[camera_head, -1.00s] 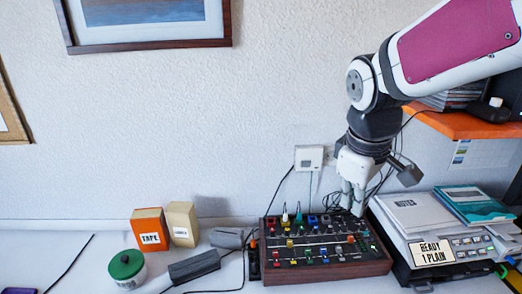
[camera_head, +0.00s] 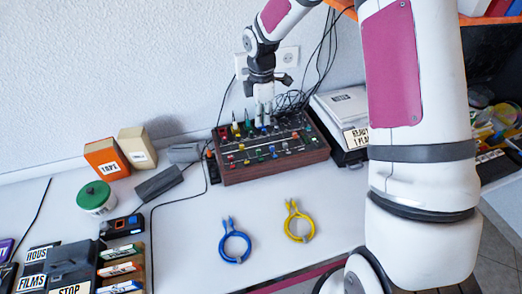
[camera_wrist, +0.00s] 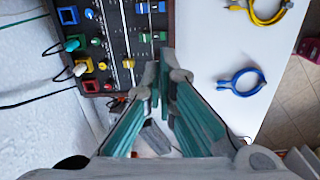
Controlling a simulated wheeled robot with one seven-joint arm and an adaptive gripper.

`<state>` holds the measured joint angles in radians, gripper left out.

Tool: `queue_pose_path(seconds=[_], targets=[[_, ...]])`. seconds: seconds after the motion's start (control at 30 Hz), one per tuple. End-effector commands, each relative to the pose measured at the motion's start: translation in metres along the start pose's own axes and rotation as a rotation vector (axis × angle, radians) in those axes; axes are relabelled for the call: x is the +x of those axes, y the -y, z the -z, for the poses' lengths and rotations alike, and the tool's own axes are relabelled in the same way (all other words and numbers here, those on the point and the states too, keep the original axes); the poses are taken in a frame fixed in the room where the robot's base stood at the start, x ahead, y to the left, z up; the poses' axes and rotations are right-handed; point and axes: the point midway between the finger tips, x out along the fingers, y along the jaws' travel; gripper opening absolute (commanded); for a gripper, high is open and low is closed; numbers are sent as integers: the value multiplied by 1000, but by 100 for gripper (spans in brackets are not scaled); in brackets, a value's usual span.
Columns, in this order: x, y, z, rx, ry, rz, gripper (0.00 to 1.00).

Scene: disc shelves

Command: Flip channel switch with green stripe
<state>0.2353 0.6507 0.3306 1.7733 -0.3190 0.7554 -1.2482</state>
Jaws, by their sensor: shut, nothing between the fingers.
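The mixer (camera_head: 290,164) is a dark panel in a wooden case with coloured knobs and caps, on the white table against the wall. It also shows at the top of the wrist view (camera_wrist: 114,38). A green cap (camera_wrist: 146,37) sits among blue and yellow ones there. I cannot tell which control bears a green stripe. My gripper (camera_head: 264,124) points down over the mixer's rear middle, shut and empty. In the wrist view its fingertips (camera_wrist: 164,70) lie just beside the yellow cap (camera_wrist: 130,63); contact is unclear. The fingers hide part of the panel.
Plugs with cables (camera_wrist: 72,44) stand up along one side of the mixer. A blue cable coil (camera_head: 235,246) and a yellow one (camera_head: 299,222) lie on clear table in front. A printer-like machine (camera_head: 345,112) stands to the right. A dark block (camera_head: 158,182) lies left.

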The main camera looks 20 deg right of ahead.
Motion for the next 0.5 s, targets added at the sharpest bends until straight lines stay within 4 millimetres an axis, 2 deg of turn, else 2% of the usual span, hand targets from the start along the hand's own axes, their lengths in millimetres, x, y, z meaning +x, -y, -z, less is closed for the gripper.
queue_pose_path(seconds=[0.17,0.5], targets=[[17,-4,3,-51,-17,12,0],[19,-5,3,-60,-18,13,0]])
